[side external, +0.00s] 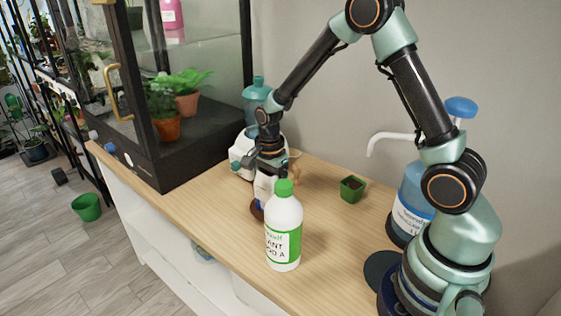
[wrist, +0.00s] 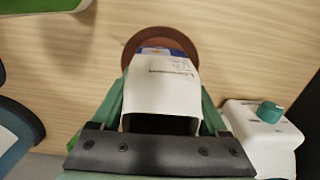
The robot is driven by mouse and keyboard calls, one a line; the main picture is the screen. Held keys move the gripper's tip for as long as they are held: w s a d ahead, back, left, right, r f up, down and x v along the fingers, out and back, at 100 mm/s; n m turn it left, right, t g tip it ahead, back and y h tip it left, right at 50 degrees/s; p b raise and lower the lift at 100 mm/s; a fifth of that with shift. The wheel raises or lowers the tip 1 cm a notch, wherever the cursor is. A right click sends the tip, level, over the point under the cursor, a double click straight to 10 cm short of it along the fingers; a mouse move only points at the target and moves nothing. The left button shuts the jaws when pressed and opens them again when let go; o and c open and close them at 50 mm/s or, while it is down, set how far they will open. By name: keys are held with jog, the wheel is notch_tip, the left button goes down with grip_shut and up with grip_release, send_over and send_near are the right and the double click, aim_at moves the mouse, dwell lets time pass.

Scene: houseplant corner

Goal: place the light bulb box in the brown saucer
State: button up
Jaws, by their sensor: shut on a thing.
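The light bulb box (wrist: 165,85) is white with a blue edge at its far end and small print on its side. My gripper (wrist: 163,100) is shut on it, with a green finger along each side. The box (side external: 263,187) also shows in the side view, hanging upright below my gripper (side external: 266,170), partly behind a white bottle. The round brown saucer (wrist: 139,36) shows around the far end of the box in the wrist view. In the side view only a bit of the saucer (side external: 256,210) shows beside the bottle. I cannot tell whether the box touches it.
The white bottle with a green cap (side external: 284,232) stands close in front of the saucer. A white device with a teal knob (side external: 240,158) is behind my gripper. A small green pot (side external: 352,188) and a blue pump bottle (side external: 411,200) stand to the right. Wood between them is clear.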

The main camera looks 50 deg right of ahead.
jog(key=shift+f, duration=0.3)
jog(key=o, duration=1.4)
jog(key=shift+r, duration=0.1)
notch_tip(320, 180, up, 12)
jog(key=r, duration=0.1)
jog(key=shift+s+a+r+n+t, duration=0.55)
jog(key=shift+s+r+n+t, duration=0.4)
jog(key=shift+s+r+n, duration=1.45)
jog(key=shift+s+a+r+n+t, duration=0.75)
jog(key=shift+s+n, duration=1)
jog(key=shift+n, duration=1.85)
jog(key=shift+s+a+r+n+t, duration=0.4)
jog(key=shift+s+r+n+t, duration=0.8)
jog(key=shift+s+n, duration=1.35)
jog(key=shift+w+r+n, duration=0.15)
jog(key=shift+w+n, duration=0.3)
